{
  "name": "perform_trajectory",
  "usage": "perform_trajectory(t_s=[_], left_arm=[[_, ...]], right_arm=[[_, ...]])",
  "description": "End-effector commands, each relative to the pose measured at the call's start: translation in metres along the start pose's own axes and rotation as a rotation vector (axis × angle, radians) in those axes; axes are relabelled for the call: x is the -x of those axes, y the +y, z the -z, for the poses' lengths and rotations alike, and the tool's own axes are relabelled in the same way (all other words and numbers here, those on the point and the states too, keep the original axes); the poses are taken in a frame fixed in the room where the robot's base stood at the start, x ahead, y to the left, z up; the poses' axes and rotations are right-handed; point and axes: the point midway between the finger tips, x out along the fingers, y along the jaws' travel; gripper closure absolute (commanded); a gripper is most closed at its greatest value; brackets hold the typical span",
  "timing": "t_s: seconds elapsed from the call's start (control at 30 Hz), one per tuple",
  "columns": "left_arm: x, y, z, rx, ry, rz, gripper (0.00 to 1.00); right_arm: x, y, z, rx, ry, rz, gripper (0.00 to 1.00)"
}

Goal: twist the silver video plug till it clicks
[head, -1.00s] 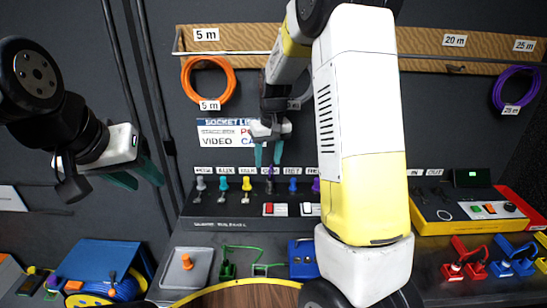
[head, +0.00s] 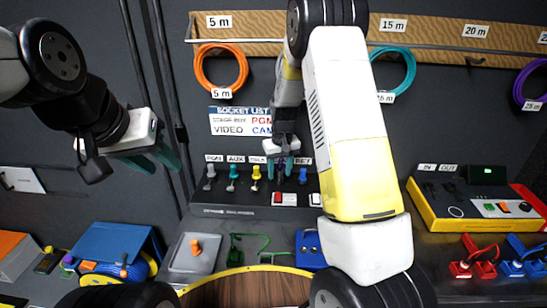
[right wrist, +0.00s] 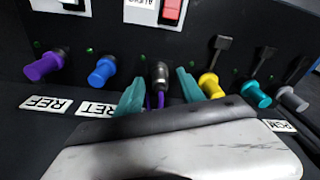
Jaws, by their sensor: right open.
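The silver video plug (right wrist: 160,74) sits in the panel's socket row, with a purple cable below it, in the right wrist view. My right gripper (right wrist: 159,92) is open, its teal fingers on either side of the plug; both fingers look apart from it. In the head view the right gripper (head: 281,165) is at the row between the yellow and blue plugs and largely hides the silver plug. My left gripper (head: 160,158) hangs empty in the air at the left, with its teal fingers apart.
Beside the silver plug are a yellow plug (right wrist: 208,85) and a blue plug (right wrist: 102,71). Teal (right wrist: 257,94), grey (right wrist: 291,99) and purple (right wrist: 43,66) plugs stand further out. Red (head: 472,258) and blue items lie on the desk at right.

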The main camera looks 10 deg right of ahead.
Motion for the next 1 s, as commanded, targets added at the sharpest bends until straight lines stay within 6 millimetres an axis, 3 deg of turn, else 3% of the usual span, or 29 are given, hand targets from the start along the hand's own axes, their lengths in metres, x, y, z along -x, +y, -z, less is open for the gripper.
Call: perform_trajectory(t_s=[0.2, 0.43, 0.53, 0.57, 0.63, 0.67, 0.8, 1.0], left_arm=[[0.0, 0.0, 0.0, 0.0, 0.0, 0.0, 0.64], [0.0, 0.0, 0.0, 0.0, 0.0, 0.0, 0.64], [0.0, 0.0, 0.0, 0.0, 0.0, 0.0, 0.64], [0.0, 0.0, 0.0, 0.0, 0.0, 0.0, 0.64], [0.0, 0.0, 0.0, 0.0, 0.0, 0.0, 0.64], [0.0, 0.0, 0.0, 0.0, 0.0, 0.0, 0.64], [0.0, 0.0, 0.0, 0.0, 0.0, 0.0, 0.64], [0.0, 0.0, 0.0, 0.0, 0.0, 0.0, 0.64]], right_arm=[[-0.0002, 0.0, -0.0001, 0.0, 0.0, 0.0, 0.54], [0.0, 0.0, -0.0001, 0.0, 0.0, 0.0, 1.0], [0.0001, 0.0, -0.0001, 0.0, 0.0, 0.0, 1.0], [0.0001, 0.0, -0.0001, 0.0, 0.0, 0.0, 0.84], [0.0002, 0.0, -0.0001, 0.0, 0.0, 0.0, 0.98], [0.0002, 0.0, -0.0001, 0.0, 0.0, 0.0, 1.0], [0.0001, -0.0006, 0.0, -0.033, 0.0, -0.004, 1.0], [-0.0001, -0.0007, 0.0, -0.248, 0.0, -0.032, 1.0]])
